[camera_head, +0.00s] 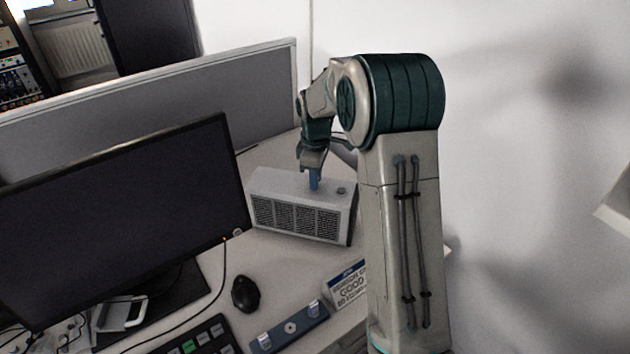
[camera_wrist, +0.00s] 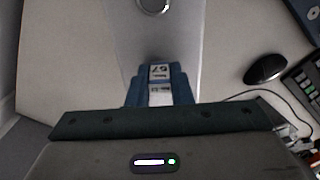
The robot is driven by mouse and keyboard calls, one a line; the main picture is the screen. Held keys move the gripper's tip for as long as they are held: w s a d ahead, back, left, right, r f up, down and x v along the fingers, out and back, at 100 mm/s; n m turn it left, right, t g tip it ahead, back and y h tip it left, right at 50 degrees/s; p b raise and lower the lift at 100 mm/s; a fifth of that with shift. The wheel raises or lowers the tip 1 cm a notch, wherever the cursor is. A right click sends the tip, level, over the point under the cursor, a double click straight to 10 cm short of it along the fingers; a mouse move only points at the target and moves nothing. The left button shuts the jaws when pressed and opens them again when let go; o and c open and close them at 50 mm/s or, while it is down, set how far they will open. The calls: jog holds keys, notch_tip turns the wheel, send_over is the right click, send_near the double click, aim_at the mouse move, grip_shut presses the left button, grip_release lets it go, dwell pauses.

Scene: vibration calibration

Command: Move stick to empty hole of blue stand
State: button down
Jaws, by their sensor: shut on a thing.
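My gripper (camera_head: 313,166) points down over the top of a light grey box (camera_head: 300,216) with dark grille panels. In the wrist view, the stick (camera_wrist: 160,72) shows a white label with dark marks, between the jaws. The blue stand (camera_head: 290,328) lies on the desk at the front, with a round feature in its middle and a light spot near each end. Its corner also shows in the wrist view (camera_wrist: 310,14).
A round fitting (camera_head: 341,190) is on the box top. A small printed sign (camera_head: 346,285) stands beside the blue stand. A black mouse (camera_head: 245,294), a keypad (camera_head: 205,338) and a large monitor (camera_head: 125,215) are left. A grey partition (camera_head: 200,85) runs behind.

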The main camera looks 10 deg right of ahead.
jog(key=shift+r+p, duration=0.55)
jog(key=shift+r, duration=0.3)
dwell(0.7)
jog(key=shift+r+p, duration=1.3)
jog(key=shift+r, duration=0.4)
jog(key=shift+f, duration=0.1)
